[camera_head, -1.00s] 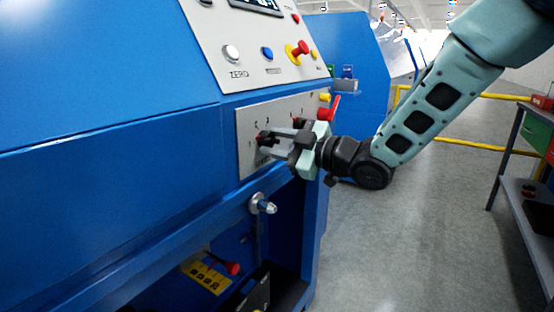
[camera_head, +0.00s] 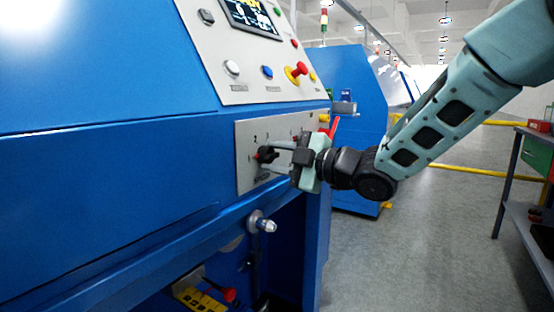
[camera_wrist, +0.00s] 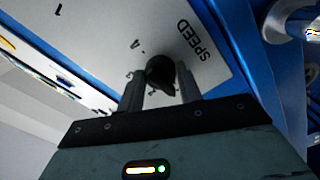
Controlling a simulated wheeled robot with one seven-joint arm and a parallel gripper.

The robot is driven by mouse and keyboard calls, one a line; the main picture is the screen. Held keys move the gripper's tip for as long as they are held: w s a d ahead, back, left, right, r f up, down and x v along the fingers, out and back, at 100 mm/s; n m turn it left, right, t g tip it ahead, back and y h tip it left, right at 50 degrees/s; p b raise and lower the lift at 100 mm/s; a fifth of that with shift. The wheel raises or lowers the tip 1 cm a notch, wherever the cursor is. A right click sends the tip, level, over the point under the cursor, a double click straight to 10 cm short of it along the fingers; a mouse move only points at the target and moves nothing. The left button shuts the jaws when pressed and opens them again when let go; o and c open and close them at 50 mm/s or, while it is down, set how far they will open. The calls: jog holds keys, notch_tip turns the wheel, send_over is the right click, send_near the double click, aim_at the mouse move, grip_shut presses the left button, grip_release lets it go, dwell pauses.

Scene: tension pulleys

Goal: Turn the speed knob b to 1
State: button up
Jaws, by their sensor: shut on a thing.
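The speed knob (camera_wrist: 160,74) is a small black knob on the light grey panel (camera_head: 245,178) on the front of the blue machine. In the head view the black knob (camera_head: 265,154) sits at the left end of my fingers. My gripper (camera_wrist: 162,84) is shut on it, with one finger on each side. The gripper (camera_head: 272,150) reaches in from the right, roughly level. The word SPEED and some digits show around the knob in the wrist view. The knob's pointer and exact setting are hard to read, and the fingers cover part of the dial.
Above is a sloped control panel with a screen (camera_head: 252,16), a blue button (camera_head: 267,72) and a red emergency button (camera_head: 297,71). A red lever (camera_head: 334,127) stands close behind my gripper. A metal stub (camera_head: 264,224) juts out below.

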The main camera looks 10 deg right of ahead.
jog(key=o, duration=1)
jog(key=p+v, duration=0.2)
jog(key=v, duration=1.5)
jog(key=shift+s, duration=0.2)
jog(key=shift+d, duration=0.1)
